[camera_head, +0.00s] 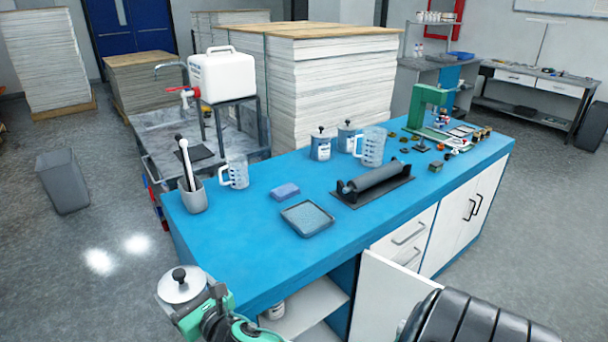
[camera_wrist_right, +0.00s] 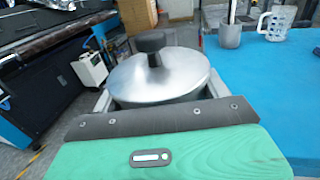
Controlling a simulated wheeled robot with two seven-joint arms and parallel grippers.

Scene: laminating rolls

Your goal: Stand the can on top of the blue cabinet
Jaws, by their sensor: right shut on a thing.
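The can (camera_head: 181,289) has a silver lid with a black knob and is held upright in my right gripper (camera_head: 190,305). In the right wrist view, its lid (camera_wrist_right: 160,82) fills the space between the fingers, and its lower body is hidden. The blue cabinet (camera_head: 245,265) has a wide blue top and white doors and drawers. In the head view, the can is in front of the cabinet's near left end, outside the top's edge. In the right wrist view, the blue top (camera_wrist_right: 262,90) is to the can's right. My left gripper is not in view.
On the top stand a grey pot (camera_head: 193,197) with tools, a measuring jug (camera_head: 236,174), a blue block (camera_head: 285,191), a tray (camera_head: 307,218), a roller (camera_head: 373,182) and two lidded cans (camera_head: 320,148). The near left top is bare. A white door (camera_head: 385,300) stands open beside open shelves.

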